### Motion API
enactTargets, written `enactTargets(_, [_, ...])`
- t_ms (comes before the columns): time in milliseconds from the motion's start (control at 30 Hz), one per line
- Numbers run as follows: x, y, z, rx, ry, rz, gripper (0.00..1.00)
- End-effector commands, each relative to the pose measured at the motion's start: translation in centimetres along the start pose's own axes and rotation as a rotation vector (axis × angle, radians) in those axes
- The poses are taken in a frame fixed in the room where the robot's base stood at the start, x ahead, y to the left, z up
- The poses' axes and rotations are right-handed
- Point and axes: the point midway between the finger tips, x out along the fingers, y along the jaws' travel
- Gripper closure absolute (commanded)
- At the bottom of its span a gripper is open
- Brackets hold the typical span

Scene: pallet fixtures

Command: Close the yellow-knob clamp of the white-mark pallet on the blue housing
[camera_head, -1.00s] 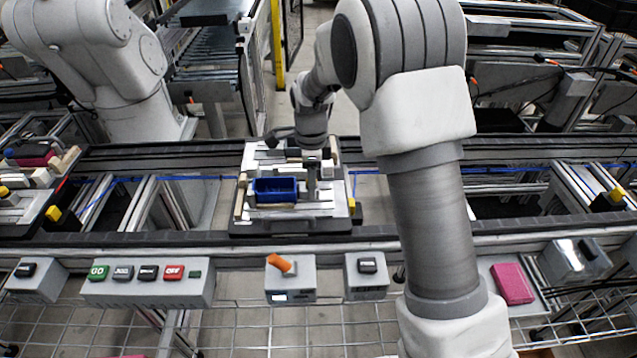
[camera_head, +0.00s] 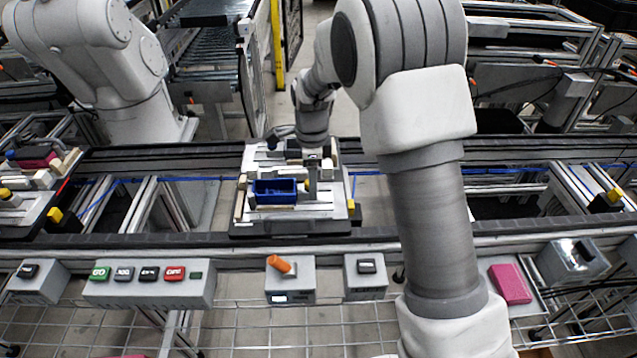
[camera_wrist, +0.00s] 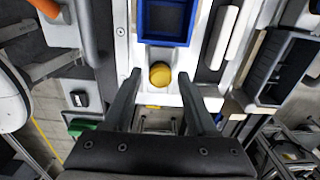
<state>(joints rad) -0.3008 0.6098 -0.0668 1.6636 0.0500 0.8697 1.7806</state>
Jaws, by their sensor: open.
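The pallet (camera_head: 333,211) sits on the conveyor in the middle of the head view, with a light top plate. The blue housing (camera_head: 275,191) lies on its left part as an open box; it also shows at the top of the wrist view (camera_wrist: 165,22). The yellow knob (camera_wrist: 160,74) is just below the housing in the wrist view. My gripper (camera_wrist: 159,78) is open, its two fingers on either side of the knob in the picture, with gaps on both sides. In the head view, my gripper (camera_head: 312,188) points down just right of the housing and hides the knob.
Another pallet (camera_head: 30,205) with a pink housing (camera_head: 36,160) stands at the far left. A front panel carries several buttons, a box with an orange lever (camera_head: 280,264) and a pink block (camera_head: 511,284). A second robot arm (camera_head: 100,60) stands behind left.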

Motion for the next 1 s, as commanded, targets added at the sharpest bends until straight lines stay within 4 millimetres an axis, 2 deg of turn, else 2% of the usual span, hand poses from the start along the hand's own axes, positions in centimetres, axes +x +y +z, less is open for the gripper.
enactTargets(33, [-0.8, 0.0, 0.0, 0.0, 0.0, -0.001, 0.43])
enactTargets(733, [-6.5, 0.0, 0.0, 0.0, 0.0, -0.001, 0.43])
enactTargets(1000, [-6.9, 0.0, 0.0, 0.0, 0.0, 0.0, 0.43])
